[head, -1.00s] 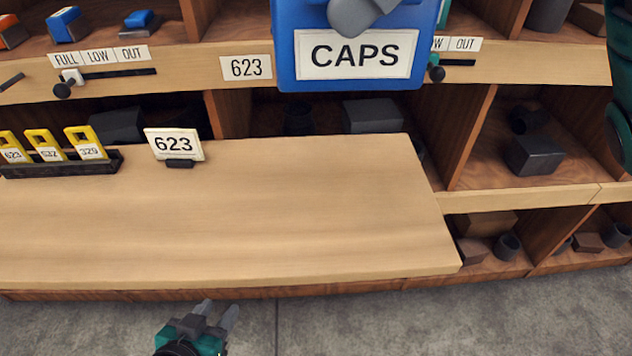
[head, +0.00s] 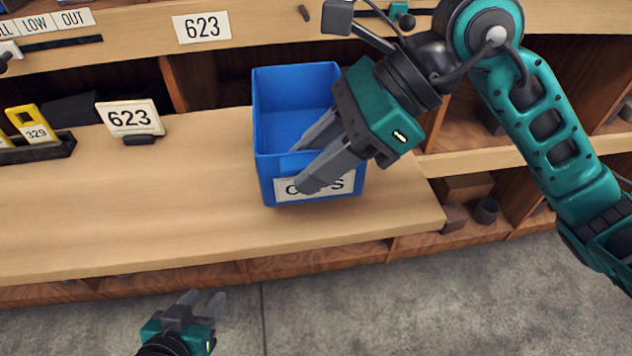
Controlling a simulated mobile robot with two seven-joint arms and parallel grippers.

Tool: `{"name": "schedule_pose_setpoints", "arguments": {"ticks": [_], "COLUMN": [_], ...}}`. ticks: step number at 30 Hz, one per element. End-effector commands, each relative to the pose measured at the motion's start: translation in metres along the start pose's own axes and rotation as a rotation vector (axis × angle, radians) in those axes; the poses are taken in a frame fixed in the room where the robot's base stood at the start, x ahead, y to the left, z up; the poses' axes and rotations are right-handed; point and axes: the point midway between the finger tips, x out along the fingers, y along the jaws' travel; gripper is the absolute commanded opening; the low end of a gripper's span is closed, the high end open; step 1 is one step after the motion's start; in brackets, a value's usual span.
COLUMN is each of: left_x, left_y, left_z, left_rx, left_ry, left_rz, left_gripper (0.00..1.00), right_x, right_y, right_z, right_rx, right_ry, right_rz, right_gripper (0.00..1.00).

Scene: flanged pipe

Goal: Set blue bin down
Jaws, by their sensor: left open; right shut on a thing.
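The blue bin (head: 285,110), open at the top and empty as far as I see, is upright at the right part of the wooden counter (head: 150,225). Its CAPS label (head: 345,182) faces front and is partly hidden by my fingers. My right gripper (head: 301,168) is shut on the bin's front wall, one finger inside and one outside. The bin's base is at counter height; I cannot tell whether it rests fully on the wood. My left gripper (head: 204,301) is open and empty, low in front of the counter.
A 623 card (head: 130,117) stands on the counter left of the bin. A dark rack (head: 38,148) with yellow tags is at the far left. Shelf compartments lie behind and below right.

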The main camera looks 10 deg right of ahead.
Motion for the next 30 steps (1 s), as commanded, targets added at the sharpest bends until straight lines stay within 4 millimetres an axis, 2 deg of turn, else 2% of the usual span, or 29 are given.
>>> {"name": "schedule_pose_setpoints", "arguments": {"ticks": [9, 19, 20, 27, 30], "left_x": [0.005, 0.006, 0.005, 0.005, 0.005], "left_y": [0.000, -0.001, -0.001, -0.001, -0.001], "left_z": [0.009, 0.010, 0.009, 0.009, 0.009], "left_rx": [0.000, 0.000, 0.000, 0.000, 0.000], "left_ry": [-0.002, -0.002, -0.003, -0.002, -0.002], "left_rz": [0.000, -0.001, -0.001, -0.001, -0.001], "left_gripper": [0.43, 0.43, 0.43, 0.43, 0.43], "right_x": [0.026, 0.028, 0.028, 0.027, 0.027], "right_y": [0.001, 0.000, 0.000, 0.000, 0.000], "right_z": [-0.026, -0.028, -0.028, -0.027, -0.027], "right_rx": [0.001, -0.001, 0.001, 0.001, 0.001], "right_ry": [0.000, 0.000, 0.001, 0.001, 0.001], "right_rz": [0.001, -0.002, 0.000, 0.000, 0.000], "right_gripper": [0.00, 0.00, 0.37, 0.59, 0.59]}}
